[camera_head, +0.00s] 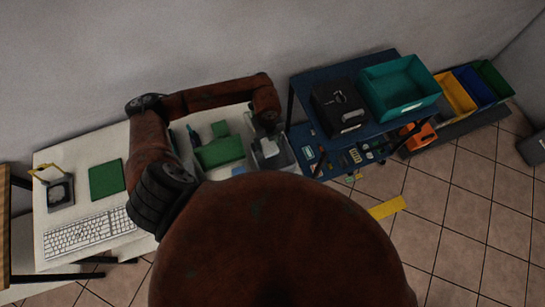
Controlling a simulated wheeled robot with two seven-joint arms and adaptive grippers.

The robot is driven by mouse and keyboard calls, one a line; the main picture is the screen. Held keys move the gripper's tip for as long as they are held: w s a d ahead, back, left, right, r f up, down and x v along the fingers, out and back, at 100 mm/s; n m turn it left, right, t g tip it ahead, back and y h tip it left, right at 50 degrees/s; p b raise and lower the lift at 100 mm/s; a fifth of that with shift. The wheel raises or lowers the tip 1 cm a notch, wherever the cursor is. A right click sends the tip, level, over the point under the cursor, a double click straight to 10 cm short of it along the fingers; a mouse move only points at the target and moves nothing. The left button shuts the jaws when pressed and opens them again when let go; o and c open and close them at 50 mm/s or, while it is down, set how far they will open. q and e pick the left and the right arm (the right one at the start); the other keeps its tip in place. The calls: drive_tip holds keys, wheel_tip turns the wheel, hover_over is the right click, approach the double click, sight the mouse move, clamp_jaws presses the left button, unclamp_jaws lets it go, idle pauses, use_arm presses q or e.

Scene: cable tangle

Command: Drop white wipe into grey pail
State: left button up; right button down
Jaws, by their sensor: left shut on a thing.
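The grey pail (286,160) is a small grey open container at the right end of the white table. My left arm comes in from the left and bends over to it. My left gripper (266,143) points down over the pail's opening and is shut. A small pale patch at its fingertips looks like the white wipe (268,151); it is mostly hidden by the gripper, and I cannot tell whether it touches the pail. My right gripper is not in view.
A keyboard (90,232) and green mat (106,180) are further left. A blue shelf cart with a black box (338,107) and teal bin (400,88) stands to the right. Coloured bins (456,92) line the wall.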

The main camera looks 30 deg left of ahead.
use_arm(q)
drive_tip(key=o, duration=1.1)
wheel_tip(320, 180, up, 12)
drive_tip(key=shift+r, duration=0.1)
idle(0.4)
